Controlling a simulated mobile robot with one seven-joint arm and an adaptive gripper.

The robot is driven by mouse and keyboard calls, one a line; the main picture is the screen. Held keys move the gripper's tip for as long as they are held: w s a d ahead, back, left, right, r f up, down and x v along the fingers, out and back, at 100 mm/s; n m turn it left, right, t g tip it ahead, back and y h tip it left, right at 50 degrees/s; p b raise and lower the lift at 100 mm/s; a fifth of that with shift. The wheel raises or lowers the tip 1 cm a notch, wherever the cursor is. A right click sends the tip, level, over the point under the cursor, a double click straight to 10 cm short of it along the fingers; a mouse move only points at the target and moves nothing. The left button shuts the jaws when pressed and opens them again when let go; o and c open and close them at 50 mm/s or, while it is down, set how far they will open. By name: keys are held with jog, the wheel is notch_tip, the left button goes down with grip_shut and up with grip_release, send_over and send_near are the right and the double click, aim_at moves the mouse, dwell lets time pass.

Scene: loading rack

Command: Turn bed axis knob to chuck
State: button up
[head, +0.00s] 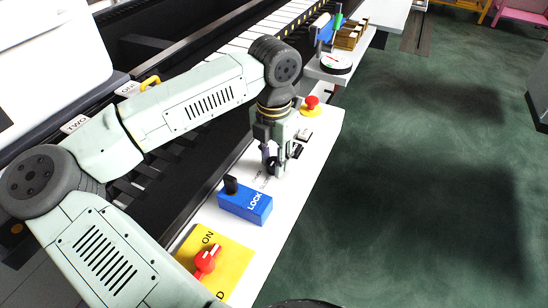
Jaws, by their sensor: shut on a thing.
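My gripper (274,168) points down at the white control panel (318,150). It is shut on a small dark knob, most of which the fingers hide, so I take this to be the bed axis knob. Small printed labels (262,181) lie on the panel just in front of the fingers, too small to read fully. Which way the knob points cannot be seen.
A blue LOCK block (246,204) with a black lever stands nearer on the panel. A red rotary switch (207,259) sits on a yellow plate. Beyond the gripper are black switches (304,135) and a red emergency button (311,103). Green floor is clear at right.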

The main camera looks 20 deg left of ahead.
jog(key=shift+f+m+b, duration=0.15)
jog(key=shift+m+b, duration=0.15)
jog(key=shift+b, duration=0.6)
jog(key=m+b, duration=0.2)
jog(key=shift+f+m+b, duration=0.1)
jog(key=shift+m+b, duration=0.2)
jog(key=shift+b, duration=0.05)
jog(key=m+b, duration=0.1)
jog(key=m, duration=0.1)
jog(key=m+b, duration=0.2)
jog(key=shift+r+m, duration=0.2)
jog(key=shift+m, duration=0.1)
jog(key=shift+b, duration=0.3)
jog(key=o, duration=1.2)
jog(key=shift+r, duration=0.1)
